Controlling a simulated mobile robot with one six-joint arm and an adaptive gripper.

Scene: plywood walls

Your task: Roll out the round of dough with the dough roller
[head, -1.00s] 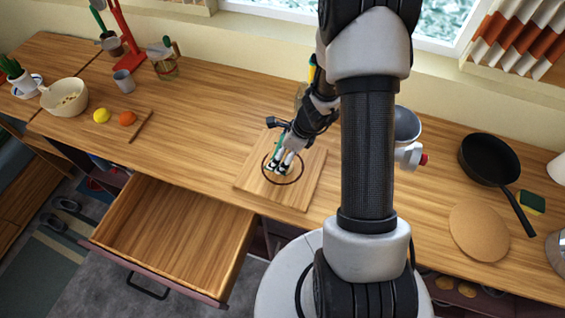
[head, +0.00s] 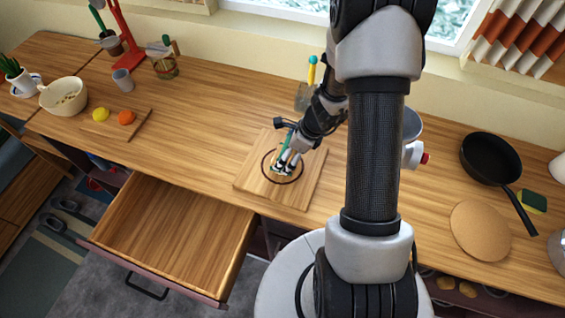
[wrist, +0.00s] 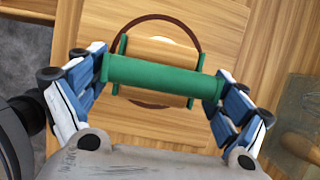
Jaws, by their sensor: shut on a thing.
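The dough roller (wrist: 160,74) has a green handle and a wood-coloured cylinder in a green frame. My gripper (wrist: 161,77) is shut on the handle, with a blue finger at each end, and it shows over the board in the head view (head: 285,168). The cutting board (head: 302,196) carries a dark brown ring (wrist: 150,17). The roller lies over the middle of the ring. A small pale edge of the dough (wrist: 162,40) shows past the cylinder in the wrist view. The rest of the dough is hidden under the roller.
An open, empty drawer (head: 175,235) juts out at the front left. A black pan (head: 490,160) and a round cork mat (head: 480,230) are on the right. The counter between the boards is clear.

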